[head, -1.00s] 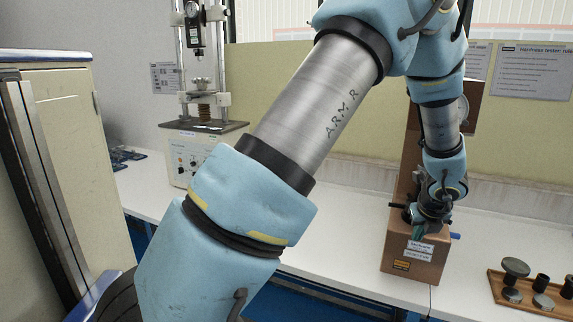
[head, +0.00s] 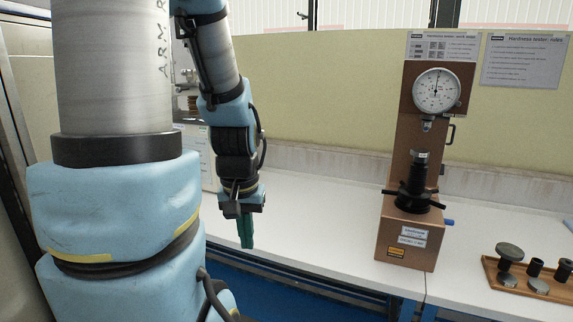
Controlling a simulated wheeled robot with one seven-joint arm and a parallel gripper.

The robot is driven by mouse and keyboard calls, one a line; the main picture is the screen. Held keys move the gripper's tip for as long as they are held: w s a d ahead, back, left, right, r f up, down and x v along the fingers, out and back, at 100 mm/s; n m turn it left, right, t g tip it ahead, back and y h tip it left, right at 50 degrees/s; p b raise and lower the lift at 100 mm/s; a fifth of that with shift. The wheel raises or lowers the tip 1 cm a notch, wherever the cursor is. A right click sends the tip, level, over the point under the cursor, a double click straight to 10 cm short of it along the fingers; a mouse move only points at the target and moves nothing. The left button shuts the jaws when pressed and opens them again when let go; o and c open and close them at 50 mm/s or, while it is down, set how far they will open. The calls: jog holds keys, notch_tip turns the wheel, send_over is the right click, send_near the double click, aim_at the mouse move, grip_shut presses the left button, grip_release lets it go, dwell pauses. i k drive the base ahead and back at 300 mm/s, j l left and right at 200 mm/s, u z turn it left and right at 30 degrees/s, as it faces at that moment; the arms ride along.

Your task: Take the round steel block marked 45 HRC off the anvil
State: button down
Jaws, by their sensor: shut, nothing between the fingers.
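The brown hardness tester (head: 409,235) stands on the white bench right of centre, with a round dial above its indenter (head: 427,124). Below the indenter, a small dark round piece with a pale spot (head: 421,157) sits at the top of the screw column. I cannot tell the block from the anvil there, and no marking is readable. A gap shows between it and the indenter. My gripper (head: 246,232) points down over the bench's front part, well left of the tester. Its green fingers are together and hold nothing.
A wooden tray (head: 550,293) with several round metal blocks and dark cylinders lies right of the tester. The bench (head: 320,220) between gripper and tester is clear.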

aim_at(417, 152)
jog(key=l+u, duration=0.15)
jog(key=u, duration=0.55)
jog(key=k+l+u, duration=0.15)
jog(key=l+u, duration=0.15)
jog(key=k+l+u, duration=0.15)
jog(key=l+u, duration=0.15)
jog(key=l, duration=0.15)
jog(key=k+l+u, duration=0.25)
